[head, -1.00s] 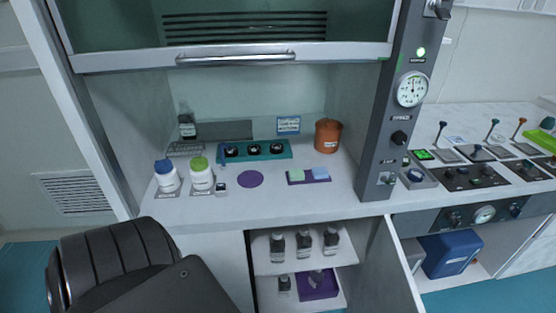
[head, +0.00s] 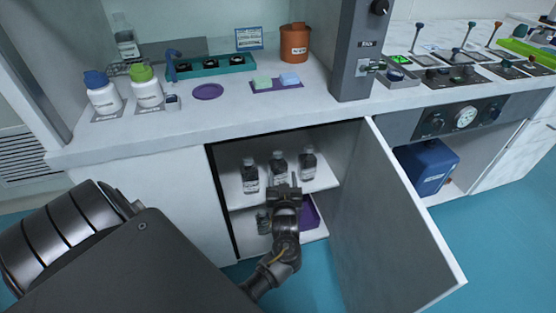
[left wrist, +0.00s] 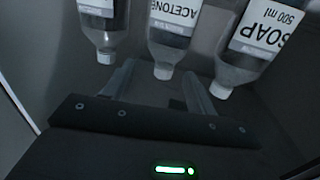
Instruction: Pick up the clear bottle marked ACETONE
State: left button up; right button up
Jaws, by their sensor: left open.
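The clear bottle marked ACETONE (left wrist: 172,40) is the middle one of three bottles in the left wrist view, its label upside down there. In the head view the middle bottle (head: 278,162) stands upright on the upper shelf of the open cabinet, its lower part hidden by my gripper. My left gripper (head: 284,191) is in front of it at the cabinet opening, open and empty. In the left wrist view its two fingers (left wrist: 159,72) spread to either side of the acetone bottle's cap, with the bottle beyond them. My right gripper is out of view.
A bottle marked SOAP (left wrist: 257,45) and another bottle (left wrist: 103,25) flank the acetone closely. The cabinet door (head: 400,220) stands open to the right. A purple tray (head: 309,214) and a small bottle (head: 263,222) are on the lower shelf (head: 315,236).

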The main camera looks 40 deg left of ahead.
aim_at(278, 151)
pick_arm(q)
jog(key=shift+n+y, duration=0.5)
jog(key=w+a, duration=0.1)
jog(key=w+a+r, duration=0.1)
jog(key=w+a+b, duration=0.1)
jog(key=a, duration=0.1)
jog(key=shift+r, duration=0.3)
jog(key=shift+w+a, duration=0.5)
jog(key=shift+a, duration=0.05)
jog(key=b+x, duration=0.1)
jog(key=x, duration=0.4)
jog(key=shift+r, duration=0.1)
jog(key=shift+s, duration=0.1)
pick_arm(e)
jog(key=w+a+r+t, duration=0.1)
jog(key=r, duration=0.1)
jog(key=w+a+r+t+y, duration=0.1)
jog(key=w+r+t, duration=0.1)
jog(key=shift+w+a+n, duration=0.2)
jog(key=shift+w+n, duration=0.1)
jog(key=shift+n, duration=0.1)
pick_arm(q)
jog(key=shift+c, duration=0.5)
grip_shut()
